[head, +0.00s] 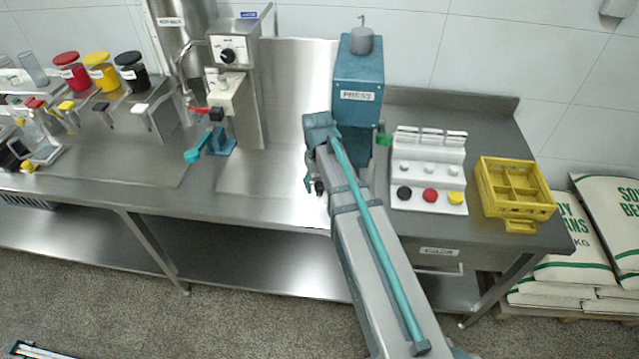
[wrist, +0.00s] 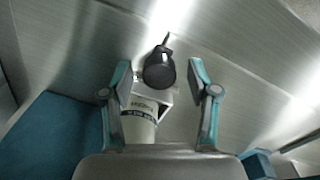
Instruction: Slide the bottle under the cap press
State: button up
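The cap press (head: 358,85) is a blue box labelled PRESS at the back of the steel counter. My gripper (wrist: 160,67) is open in the wrist view. Between its fingers are a white labelled bottle (wrist: 139,125), nearer the left finger, and a dark rounded piece with a thin spout (wrist: 159,70). I cannot tell whether the dark piece is fixed to the bottle. Gaps show between the dark piece and both fingertips. In the head view my arm hides the bottle and most of the gripper, left of the press's lower part.
A white panel (head: 428,173) with black, red and yellow buttons stands right of the press. A yellow crate (head: 512,190) sits at the right end. A mill with a teal handle (head: 198,154) stands left. Bare counter (head: 265,183) lies left of my gripper.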

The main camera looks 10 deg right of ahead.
jog(key=shift+r, duration=0.1)
notch_tip(320, 180, up, 12)
dwell(0.7)
jog(key=shift+a, duration=0.1)
